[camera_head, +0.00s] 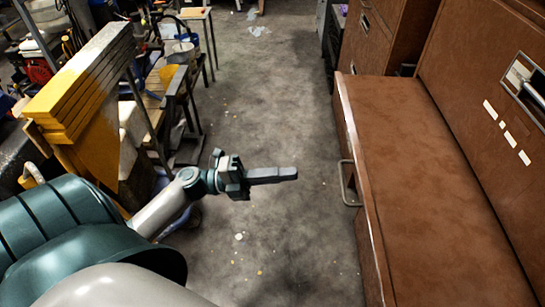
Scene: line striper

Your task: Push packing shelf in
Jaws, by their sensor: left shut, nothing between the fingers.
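A long brown shelf or drawer unit (425,165) stands on the right with a broad flat top, its front edge facing the aisle. A grey metal handle (348,184) sticks out from its front face. I cannot tell for sure whether this is the packing shelf or how far it is pulled out. My left gripper (290,174) is shut and empty over the aisle floor. Its fingers point right toward the handle, with a gap between them. My right gripper is not in view.
The concrete floor (270,90) is open along the middle aisle, with small litter. Stacked yellow planks (80,85) and a cluttered bench stand on the left. A tall brown cabinet (375,40) stands at the back right. A panel with a metal frame (525,80) rises behind the flat top.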

